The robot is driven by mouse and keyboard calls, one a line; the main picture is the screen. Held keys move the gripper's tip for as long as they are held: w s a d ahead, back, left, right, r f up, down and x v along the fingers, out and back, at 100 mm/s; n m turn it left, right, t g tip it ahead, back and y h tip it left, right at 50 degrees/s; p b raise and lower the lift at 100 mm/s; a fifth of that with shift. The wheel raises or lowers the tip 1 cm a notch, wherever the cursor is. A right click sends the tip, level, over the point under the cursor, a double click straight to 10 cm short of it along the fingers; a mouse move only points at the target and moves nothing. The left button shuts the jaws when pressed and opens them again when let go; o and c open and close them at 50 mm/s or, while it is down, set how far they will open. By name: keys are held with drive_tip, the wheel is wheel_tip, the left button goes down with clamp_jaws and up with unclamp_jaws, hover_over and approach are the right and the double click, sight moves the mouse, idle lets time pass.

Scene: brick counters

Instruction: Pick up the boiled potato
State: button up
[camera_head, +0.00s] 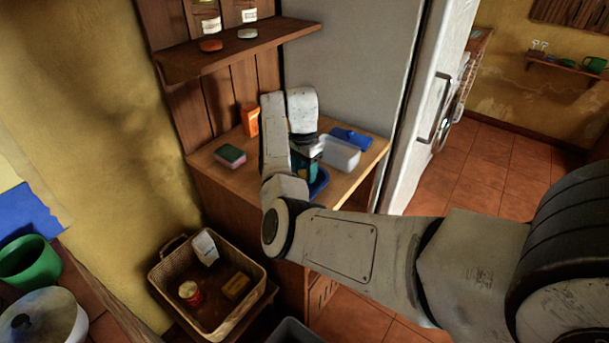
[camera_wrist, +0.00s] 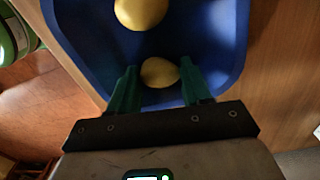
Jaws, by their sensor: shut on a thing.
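The boiled potato (camera_wrist: 159,72), a small yellow rounded lump, lies between the green fingers of my gripper (camera_wrist: 160,84) in the wrist view. My gripper is shut on it, low at the near end of a blue tray (camera_wrist: 215,45). A second, larger yellow round thing (camera_wrist: 140,10) sits farther in the tray, partly cut off by the frame edge. In the head view the blue tray (camera_head: 319,184) shows on the wooden counter below my gripper (camera_head: 303,176); the potato is hidden there by my arm.
A white tub (camera_head: 340,153) and a blue lid (camera_head: 351,139) stand right of my gripper. A sponge (camera_head: 230,155) and an orange box (camera_head: 250,120) stand left. A shelf (camera_head: 240,48) hangs above; a wicker basket (camera_head: 160,281) sits lower left.

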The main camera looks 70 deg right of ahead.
drive_tip(key=shift+c, duration=1)
drive_tip(key=shift+r, duration=0.1)
